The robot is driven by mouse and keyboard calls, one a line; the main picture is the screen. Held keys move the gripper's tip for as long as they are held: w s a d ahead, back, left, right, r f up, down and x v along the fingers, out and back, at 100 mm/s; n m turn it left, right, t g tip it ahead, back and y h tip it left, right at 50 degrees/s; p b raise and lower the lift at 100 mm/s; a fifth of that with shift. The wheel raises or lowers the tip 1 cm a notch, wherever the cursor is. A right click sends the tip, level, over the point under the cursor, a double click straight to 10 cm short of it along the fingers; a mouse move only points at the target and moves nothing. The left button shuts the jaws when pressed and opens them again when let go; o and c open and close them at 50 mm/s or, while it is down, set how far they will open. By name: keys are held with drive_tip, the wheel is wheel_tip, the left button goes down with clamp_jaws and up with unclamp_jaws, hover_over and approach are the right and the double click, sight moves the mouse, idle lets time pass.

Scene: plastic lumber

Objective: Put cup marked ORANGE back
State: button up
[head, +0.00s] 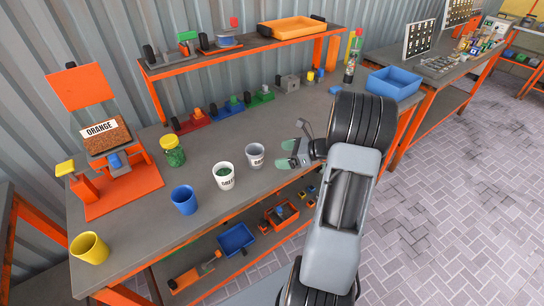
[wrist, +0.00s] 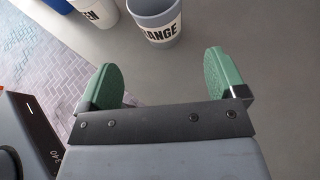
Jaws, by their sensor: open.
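The cup marked ORANGE (head: 255,155) is a grey cup with a white label, standing upright on the workbench. It also shows in the wrist view (wrist: 156,19), cut by the top edge, with "RANGE" readable. My gripper (head: 286,154) is just right of the cup in the head view, low over the bench. Its green fingers (wrist: 161,75) are spread and empty; the cup lies ahead of them, apart from them. A white cup with green contents (head: 223,176), its label ending in "EEN", stands left of the ORANGE cup. A station with an ORANGE sign (head: 100,129) is at the bench's left.
Red, blue and green fixtures (head: 223,110) line the back. A blue bin (head: 393,84) and a bottle (head: 349,70) are at right.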

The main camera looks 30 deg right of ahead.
drive_tip(key=shift+v, duration=0.85)
drive_tip(key=s+a+r+n+g+h, duration=0.2)
drive_tip(key=s+a+r+n+h, duration=0.2)
drive_tip(key=n, duration=0.9)
drive_tip(key=s+a+r+n+g+h, duration=0.3)
drive_tip(key=s+a+n+h, duration=0.3)
drive_tip(key=s+a+n, duration=0.4)
drive_tip(key=a+r+n, duration=0.1)
drive_tip(key=a+n, duration=0.3)
drive_tip(key=a, duration=0.1)
drive_tip(key=shift+s+r+g, duration=0.3)
drive_tip(key=shift+r, duration=0.05)
drive_tip(key=shift+r, duration=0.25)
